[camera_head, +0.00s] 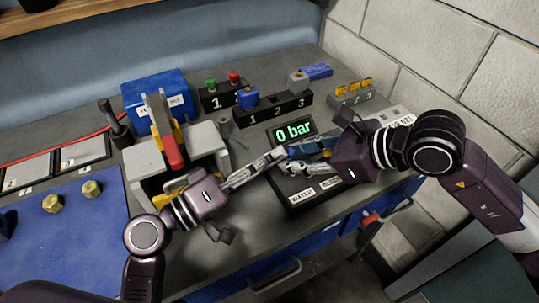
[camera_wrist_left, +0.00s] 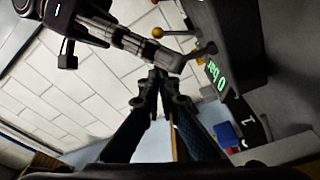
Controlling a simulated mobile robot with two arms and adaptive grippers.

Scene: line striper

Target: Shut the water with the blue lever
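The black water panel (camera_head: 290,190) stands at the front right of the bench, with a green "0 bar" display (camera_head: 294,132) and white labels. A blue part (camera_head: 318,145), perhaps the blue lever, shows beside my right gripper's fingers and is mostly hidden. My right gripper (camera_head: 290,160) reaches in from the right over the panel; its opening is unclear. My left gripper (camera_head: 281,154) reaches in from the left, its tips close to the right gripper's. In the left wrist view its fingertips (camera_wrist_left: 156,74) meet, with nothing visible between them. A yellow ball-ended handle (camera_wrist_left: 157,32) shows beyond them.
A grey unit with a red handle (camera_head: 173,152) stands left of the panel, before a blue box (camera_head: 157,95). Numbered black blocks (camera_head: 272,107) with coloured knobs stand behind. A blue mat (camera_head: 70,230) lies at left. The brick wall (camera_head: 450,60) bounds the right.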

